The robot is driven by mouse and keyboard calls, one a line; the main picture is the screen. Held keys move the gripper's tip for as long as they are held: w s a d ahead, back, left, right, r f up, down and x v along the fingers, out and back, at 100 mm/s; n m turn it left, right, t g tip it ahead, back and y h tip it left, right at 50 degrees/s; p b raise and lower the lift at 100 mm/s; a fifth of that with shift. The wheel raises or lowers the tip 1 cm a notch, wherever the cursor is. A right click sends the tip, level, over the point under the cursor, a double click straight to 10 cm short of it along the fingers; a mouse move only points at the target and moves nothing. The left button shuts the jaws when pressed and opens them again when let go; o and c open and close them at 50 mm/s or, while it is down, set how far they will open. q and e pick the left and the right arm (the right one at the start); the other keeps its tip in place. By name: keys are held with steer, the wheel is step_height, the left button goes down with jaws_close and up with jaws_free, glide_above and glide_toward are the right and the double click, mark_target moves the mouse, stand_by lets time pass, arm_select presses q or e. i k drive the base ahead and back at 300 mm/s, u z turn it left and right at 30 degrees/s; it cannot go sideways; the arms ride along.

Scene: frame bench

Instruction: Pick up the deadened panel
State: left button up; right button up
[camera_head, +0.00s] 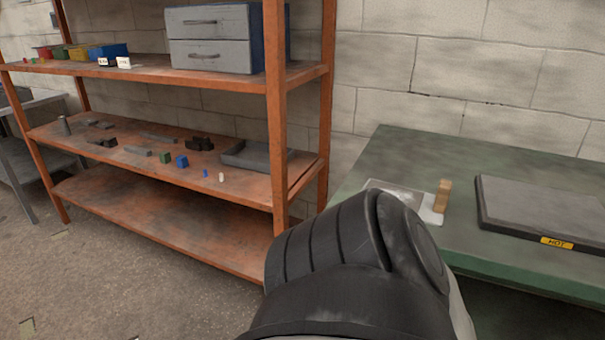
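No panel here is marked as deadened, and I cannot tell for sure which thing it is. A thin, pale flat sheet (430,214) lies on the green bench (400,155), partly hidden behind a black link of my own arm. A small tan block (442,196) stands upright at the sheet's right edge. To its right lies a dark grey flat slab (540,208) with a yellow "HOT" label (557,243) on its front. Neither of my grippers shows; only the rounded arm link rises from the bottom middle, in front of the bench's left end.
An orange shelf rack (170,72) stands at the left. It holds a grey drawer unit (210,40), coloured bins (80,52), a dark tray (255,155) and several small parts. Its bottom shelf (150,215) is empty. A block wall closes the back.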

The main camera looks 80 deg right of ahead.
mark_target(431, 209)
steer(key=i, duration=0.3)
steer(key=z, duration=1.4)
